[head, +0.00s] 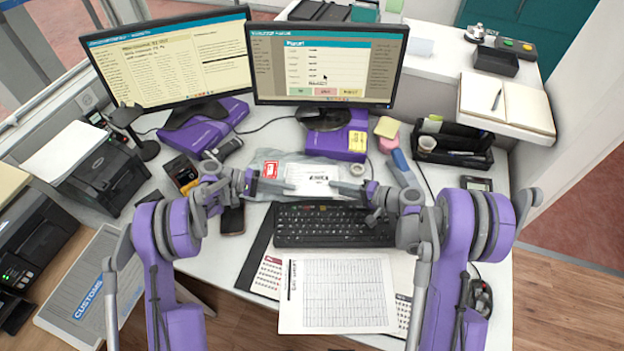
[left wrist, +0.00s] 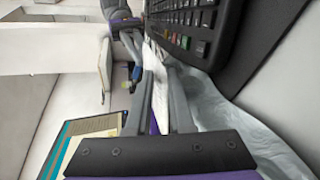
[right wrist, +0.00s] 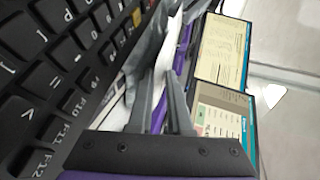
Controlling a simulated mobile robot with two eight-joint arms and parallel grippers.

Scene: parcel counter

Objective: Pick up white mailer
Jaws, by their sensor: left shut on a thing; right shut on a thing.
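The white mailer (head: 312,180) is a thin pale bag with a printed label and a red-and-white sticker at its left. It lies behind the keyboard, in front of the right monitor. My left gripper (head: 262,186) is shut on its left side, and my right gripper (head: 350,187) is shut on its right side. In the left wrist view, crumpled pale plastic (left wrist: 218,112) shows beside the fingers (left wrist: 155,62). In the right wrist view, the fingers (right wrist: 165,75) close on a thin pale edge. I cannot tell whether the mailer is clear of the desk.
The keyboard (head: 335,226) lies just in front of the mailer, with a printed sheet (head: 335,293) nearer. Two monitors (head: 326,65) on purple boxes stand behind. A phone (head: 231,220) lies at left, and a black organiser (head: 455,147) and mouse (head: 480,297) at right.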

